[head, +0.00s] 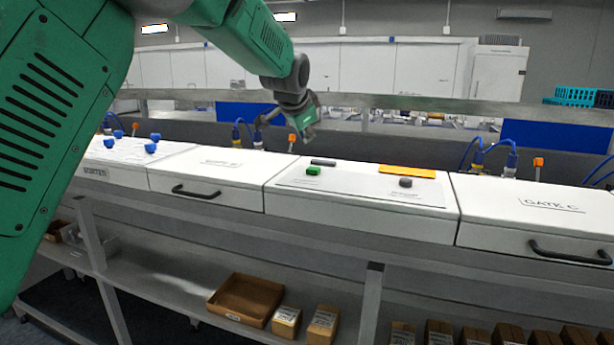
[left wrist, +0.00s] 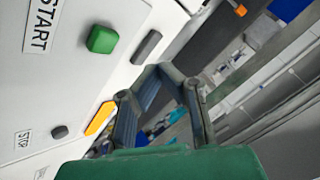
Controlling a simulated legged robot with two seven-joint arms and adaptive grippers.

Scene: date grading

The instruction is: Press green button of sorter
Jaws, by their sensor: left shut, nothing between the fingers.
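The sorter's green button (head: 312,170) is a small green block on the white control panel (head: 350,198). It also shows in the left wrist view (left wrist: 102,39), beside a START label (left wrist: 40,25). A round grey button (head: 405,182) sits at the panel's right, by the STOP label (left wrist: 23,139). My right gripper is out of view.
A dark strip (head: 323,162) lies just behind the green button and an orange strip (head: 407,171) lies further right. GATE C box (head: 540,215) with a black handle stands to the right. Blue knobs (head: 155,136) are at the left. Cardboard boxes (head: 322,322) sit on the lower shelf.

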